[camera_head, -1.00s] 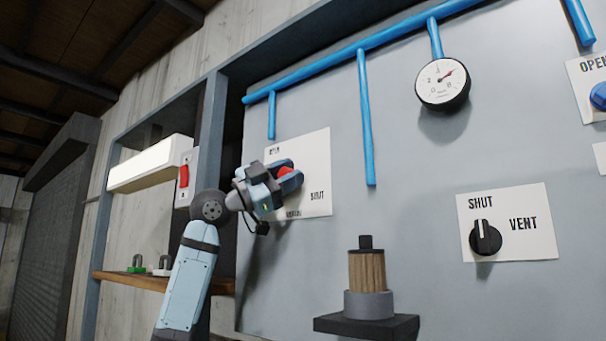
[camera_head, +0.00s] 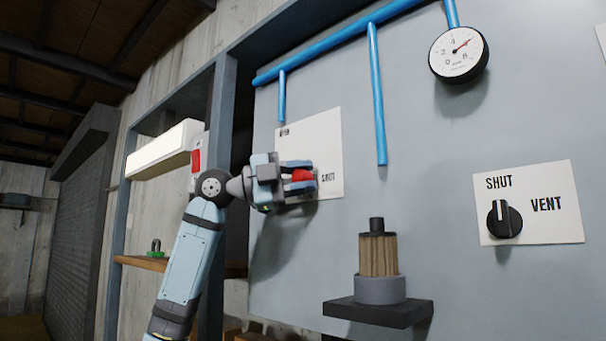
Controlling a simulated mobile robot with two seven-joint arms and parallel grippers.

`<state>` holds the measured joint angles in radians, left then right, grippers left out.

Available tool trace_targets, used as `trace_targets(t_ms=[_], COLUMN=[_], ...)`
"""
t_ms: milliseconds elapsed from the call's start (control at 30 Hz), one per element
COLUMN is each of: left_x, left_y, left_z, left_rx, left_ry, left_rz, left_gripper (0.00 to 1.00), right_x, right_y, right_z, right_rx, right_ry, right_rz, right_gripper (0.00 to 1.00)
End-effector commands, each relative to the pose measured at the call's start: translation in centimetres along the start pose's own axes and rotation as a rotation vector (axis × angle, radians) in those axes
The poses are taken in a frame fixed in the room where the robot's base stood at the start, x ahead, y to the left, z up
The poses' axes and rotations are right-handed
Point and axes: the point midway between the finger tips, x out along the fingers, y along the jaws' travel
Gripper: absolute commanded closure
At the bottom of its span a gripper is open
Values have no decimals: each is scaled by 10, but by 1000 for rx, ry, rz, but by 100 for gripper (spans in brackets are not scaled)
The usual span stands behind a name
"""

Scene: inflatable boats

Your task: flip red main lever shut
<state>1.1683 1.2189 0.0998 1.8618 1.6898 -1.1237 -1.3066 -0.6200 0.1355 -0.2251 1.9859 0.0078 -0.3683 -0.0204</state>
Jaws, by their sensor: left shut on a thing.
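The red main lever (camera_head: 301,175) is on a white label plate (camera_head: 325,130) on the grey panel. Only its red part shows between my fingers; the rest is hidden. The word SHUT is at the plate's right side, close to the lever. My left gripper (camera_head: 303,177) reaches in from the left and is shut on the red lever, with one finger above it and one below. My right gripper is not in view.
Right of the lever, a cylindrical filter stands on a black shelf (camera_head: 378,311). A black VENT knob (camera_head: 504,220), a pressure gauge (camera_head: 458,54) and blue pipes (camera_head: 376,95) are on the panel. A red switch (camera_head: 197,160) is at the left.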

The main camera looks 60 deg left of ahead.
Motion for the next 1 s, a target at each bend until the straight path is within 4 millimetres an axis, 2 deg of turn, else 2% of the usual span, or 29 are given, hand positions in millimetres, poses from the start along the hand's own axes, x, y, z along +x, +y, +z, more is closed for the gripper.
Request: trace_targets(t_ms=[333, 367, 400, 467, 767, 867, 1000], left_x=[1, 1, 1, 0, -2, -11, -34], left_y=[2, 2, 2, 2, 2, 3, 5], left_z=[0, 0, 0, 0, 0, 1, 1], left_rx=[5, 4, 4, 4, 3, 3, 4], left_ry=[-1, -1, -1, -1, -1, -2, -2], left_rz=[6, 6, 6, 5, 3, 2, 2], left_gripper=[100, 64, 55, 43, 43, 43, 43], right_x=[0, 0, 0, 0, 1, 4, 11], right_y=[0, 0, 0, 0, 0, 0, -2], right_z=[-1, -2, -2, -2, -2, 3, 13], right_rx=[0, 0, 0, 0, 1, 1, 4], right_ry=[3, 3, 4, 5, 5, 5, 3], right_rz=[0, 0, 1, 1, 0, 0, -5], right_gripper=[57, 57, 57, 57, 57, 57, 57])
